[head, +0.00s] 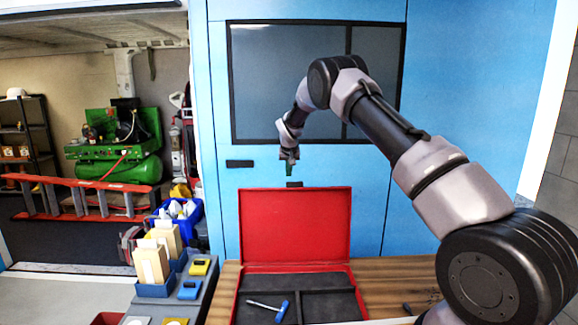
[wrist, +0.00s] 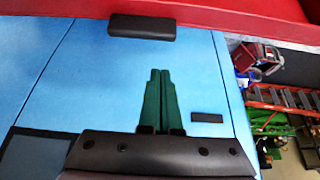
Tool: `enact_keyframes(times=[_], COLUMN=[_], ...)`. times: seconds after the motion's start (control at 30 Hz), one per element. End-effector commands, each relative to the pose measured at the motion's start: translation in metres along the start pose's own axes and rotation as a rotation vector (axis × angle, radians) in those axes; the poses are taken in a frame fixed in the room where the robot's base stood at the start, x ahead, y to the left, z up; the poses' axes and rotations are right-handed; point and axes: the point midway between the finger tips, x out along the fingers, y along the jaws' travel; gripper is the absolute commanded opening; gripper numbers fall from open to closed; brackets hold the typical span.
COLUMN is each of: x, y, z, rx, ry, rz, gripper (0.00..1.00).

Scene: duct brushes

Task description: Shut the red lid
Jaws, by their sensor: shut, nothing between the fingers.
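The red lid (head: 295,228) stands open and roughly upright at the back of the red toolbox (head: 236,312) in the head view. The box has dark grey-lined compartments. My gripper (head: 290,172) is above the lid's top edge, apart from it, with its fingers pointing down. The green fingers (wrist: 160,72) are together and empty in the wrist view. A red surface, likely the lid (wrist: 235,12), runs along the top of that view beyond the fingertips. The front of the box is cut off by the head picture's lower edge.
A blue-handled tool (head: 281,311) lies in the box's front left compartment. Left of the box is a grey organiser (head: 204,290) with blue and yellow items. A blue panel wall (head: 300,165) with a dark window stands behind. The wooden bench (head: 400,280) is mostly clear at right.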

Motion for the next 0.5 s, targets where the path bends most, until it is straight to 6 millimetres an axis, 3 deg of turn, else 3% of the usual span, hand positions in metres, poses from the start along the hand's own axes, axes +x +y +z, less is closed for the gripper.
enact_keyframes(times=[0.17,0.23,0.5], x=[0.029,0.017,0.002], y=[0.0,-0.001,0.0], z=[0.001,0.007,0.026], rx=[0.0,0.0,0.0], ry=[-0.001,0.0,0.0], rz=[0.0,-0.001,0.0], gripper=[0.0,0.0,0.0])
